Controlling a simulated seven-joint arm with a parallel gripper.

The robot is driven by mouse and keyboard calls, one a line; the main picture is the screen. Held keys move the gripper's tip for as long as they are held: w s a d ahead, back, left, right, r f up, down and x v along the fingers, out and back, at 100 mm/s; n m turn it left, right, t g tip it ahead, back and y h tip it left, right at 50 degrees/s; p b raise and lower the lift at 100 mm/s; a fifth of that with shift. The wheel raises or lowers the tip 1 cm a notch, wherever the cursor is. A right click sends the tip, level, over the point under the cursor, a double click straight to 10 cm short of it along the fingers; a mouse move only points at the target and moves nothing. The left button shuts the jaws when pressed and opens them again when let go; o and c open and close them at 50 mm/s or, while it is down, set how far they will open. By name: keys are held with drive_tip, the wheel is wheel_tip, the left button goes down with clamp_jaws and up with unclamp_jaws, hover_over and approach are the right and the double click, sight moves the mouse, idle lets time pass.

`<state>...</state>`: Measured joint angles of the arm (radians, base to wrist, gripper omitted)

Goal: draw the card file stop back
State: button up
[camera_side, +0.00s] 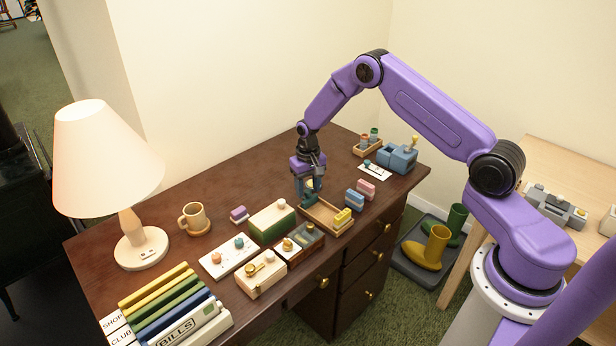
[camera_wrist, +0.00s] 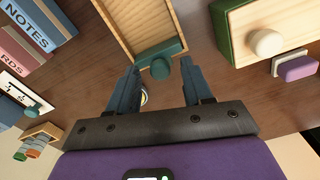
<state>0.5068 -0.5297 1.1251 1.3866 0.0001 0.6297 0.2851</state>
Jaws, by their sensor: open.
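The card file is a shallow wooden tray (camera_side: 322,221) on the desk; it also shows at the top of the wrist view (camera_wrist: 128,22). A dark green stop (camera_wrist: 160,49) with a round green knob (camera_wrist: 160,70) stands across the tray's near end in the wrist view. My gripper (camera_side: 308,190) is over the tray's far left end in the side view and hides the stop there. In the wrist view my gripper (camera_wrist: 159,68) is open, one finger on each side of the knob. I see gaps between the knob and both fingers.
A green-sided box (camera_side: 271,221) stands left of the tray, with a purple block (camera_side: 238,214) beyond it. Blue (camera_side: 353,201) and pink (camera_side: 366,188) label blocks stand to the right. A small white plate with a knob (camera_side: 374,171) lies behind. A lamp (camera_side: 139,246) and mug (camera_side: 195,219) are left.

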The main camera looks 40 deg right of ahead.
sight(308, 191)
wheel_tip(308, 191, up, 17)
drive_tip(key=shift+r, duration=0.15)
idle(0.4)
drive_tip(key=s+a+r+n, duration=0.4)
drive_tip(key=s+a, duration=0.3)
drive_tip(key=s, duration=0.2)
drive_tip(key=s+a+r+n, duration=0.4)
drive_tip(key=s+a, duration=0.3)
drive_tip(key=s, duration=0.3)
drive_tip(key=s+d+n, duration=0.3)
drive_tip(key=s+n, duration=0.4)
drive_tip(key=s, duration=1.4)
drive_tip(key=shift+s+f+n, duration=0.2)
drive_tip(key=shift+s+n, duration=0.1)
drive_tip(key=shift+s, duration=0.1)
